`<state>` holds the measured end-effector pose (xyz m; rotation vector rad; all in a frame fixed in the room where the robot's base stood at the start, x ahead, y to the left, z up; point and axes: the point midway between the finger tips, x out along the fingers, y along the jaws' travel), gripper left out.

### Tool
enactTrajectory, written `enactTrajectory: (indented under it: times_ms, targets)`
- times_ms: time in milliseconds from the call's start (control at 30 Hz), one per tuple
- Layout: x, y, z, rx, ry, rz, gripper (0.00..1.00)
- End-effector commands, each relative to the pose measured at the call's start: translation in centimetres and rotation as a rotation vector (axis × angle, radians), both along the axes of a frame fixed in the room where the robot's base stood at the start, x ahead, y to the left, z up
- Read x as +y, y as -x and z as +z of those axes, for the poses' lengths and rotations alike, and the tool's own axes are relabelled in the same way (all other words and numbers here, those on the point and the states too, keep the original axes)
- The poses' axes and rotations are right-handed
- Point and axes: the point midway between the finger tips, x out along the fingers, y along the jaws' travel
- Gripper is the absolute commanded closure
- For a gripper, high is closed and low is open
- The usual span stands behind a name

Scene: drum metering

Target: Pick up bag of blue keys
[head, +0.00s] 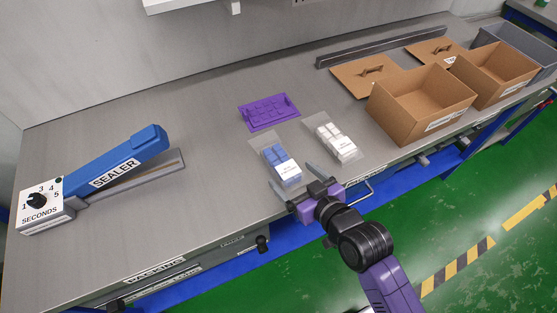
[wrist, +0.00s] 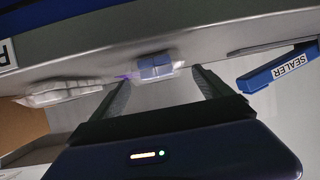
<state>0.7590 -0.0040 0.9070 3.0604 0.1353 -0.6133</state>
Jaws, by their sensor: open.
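The bag of blue keys (head: 281,164) lies on the grey bench near its front edge in the head view. It is a clear bag with blue keys and a white label at its near end. The same bag (wrist: 155,66) shows in the wrist view, between and beyond the fingertips. My gripper (head: 299,180) is open and empty, close to the label end of the bag at the bench's front edge. The fingers (wrist: 161,80) are spread wide in the wrist view. Whether a finger touches the bag I cannot tell.
A bag of white keys (head: 336,138) lies just right of the blue one. A purple key tray (head: 268,112) is behind. Cardboard boxes (head: 412,122) stand at right. The blue sealer (head: 115,166) is at left, with free bench between it and the bags.

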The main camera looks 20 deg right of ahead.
Motion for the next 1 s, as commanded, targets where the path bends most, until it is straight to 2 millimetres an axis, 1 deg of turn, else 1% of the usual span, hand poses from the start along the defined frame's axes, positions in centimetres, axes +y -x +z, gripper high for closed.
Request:
enactTrajectory:
  times_ms: [100,267,500,633,867,1000]
  targets:
    - [0.1,-1.3,-0.3,-0.001,0.000,0.000,0.11]
    - [0.2,-2.7,-0.7,-0.003,0.000,0.000,0.11]
    - [0.4,-5.8,-1.8,-0.004,-0.001,-0.001,0.11]
    - [0.5,-6.6,-2.2,-0.002,-0.001,-0.001,0.11]
    - [0.5,-6.6,-2.3,-0.003,0.000,-0.001,0.11]
    - [0.5,-6.6,-2.3,-0.003,0.000,-0.001,0.38]
